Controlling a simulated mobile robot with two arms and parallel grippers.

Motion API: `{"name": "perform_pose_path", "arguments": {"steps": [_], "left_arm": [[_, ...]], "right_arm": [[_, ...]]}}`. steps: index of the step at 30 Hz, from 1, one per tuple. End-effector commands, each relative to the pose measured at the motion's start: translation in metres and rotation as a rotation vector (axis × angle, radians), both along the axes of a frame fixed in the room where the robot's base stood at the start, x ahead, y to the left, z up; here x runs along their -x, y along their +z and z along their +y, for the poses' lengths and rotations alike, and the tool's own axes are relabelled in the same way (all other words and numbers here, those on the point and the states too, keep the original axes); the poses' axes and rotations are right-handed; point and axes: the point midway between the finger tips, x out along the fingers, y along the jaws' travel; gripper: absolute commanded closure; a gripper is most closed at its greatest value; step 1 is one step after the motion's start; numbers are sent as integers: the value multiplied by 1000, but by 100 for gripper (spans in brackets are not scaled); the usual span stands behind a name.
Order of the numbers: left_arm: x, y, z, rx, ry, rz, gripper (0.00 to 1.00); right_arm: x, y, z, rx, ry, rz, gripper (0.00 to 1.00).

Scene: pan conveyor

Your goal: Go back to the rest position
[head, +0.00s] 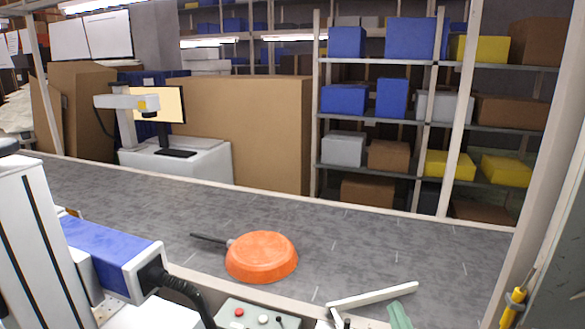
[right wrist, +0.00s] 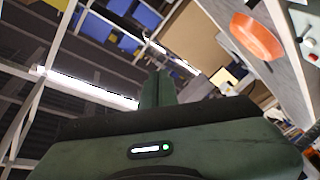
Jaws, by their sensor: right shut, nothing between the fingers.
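An orange pan (head: 261,256) lies on the grey conveyor belt (head: 350,240), apparently bottom up, with its dark handle pointing left. It also shows in the right wrist view (right wrist: 257,36), at the upper right. My right gripper (head: 399,316) shows only as a green tip at the bottom edge of the head view, to the right of the pan and apart from it. In the right wrist view its green fingers (right wrist: 158,90) are together with nothing between them. My left gripper is in neither view.
A button panel (head: 250,316) with a red button is at the near conveyor edge. A white bar (head: 372,294) lies beside my right gripper. A blue and white device (head: 110,255) stands at the left. Shelves with boxes (head: 410,100) stand behind. The belt right of the pan is clear.

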Motion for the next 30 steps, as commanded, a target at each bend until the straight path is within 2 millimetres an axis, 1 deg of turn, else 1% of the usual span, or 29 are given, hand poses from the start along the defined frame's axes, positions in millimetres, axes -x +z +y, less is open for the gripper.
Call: {"name": "perform_pose_path", "arguments": {"steps": [1,2,3,5,6,8,9,12,15,18,22,24,26,29,30], "left_arm": [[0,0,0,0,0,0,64],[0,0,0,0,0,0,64],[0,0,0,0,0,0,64],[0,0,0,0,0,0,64],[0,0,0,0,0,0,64],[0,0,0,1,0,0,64],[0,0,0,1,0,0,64],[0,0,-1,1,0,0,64],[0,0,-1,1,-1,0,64],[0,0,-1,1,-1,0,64],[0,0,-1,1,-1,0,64],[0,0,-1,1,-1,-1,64],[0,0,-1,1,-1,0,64],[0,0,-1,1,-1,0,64],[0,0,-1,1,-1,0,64]], "right_arm": [[17,-33,-15,-101,-75,134,100],[28,-52,-23,-155,-116,214,100],[44,-77,-30,-220,-164,319,100],[71,-111,-36,-302,-225,467,100],[89,-129,-37,-348,-254,556,100],[115,-152,-36,-401,-290,676,100],[131,-164,-34,-431,-309,745,100],[168,-187,-28,-489,-342,897,100],[202,-202,-20,-534,-364,1029,100],[234,-212,-11,-570,-379,1147,100],[274,-221,0,-605,-388,1293,100],[264,-242,0,-597,-391,1290,100],[260,-257,0,-596,-392,1294,100],[256,-285,1,-593,-396,1304,100],[254,-297,1,-591,-397,1309,100]]}}
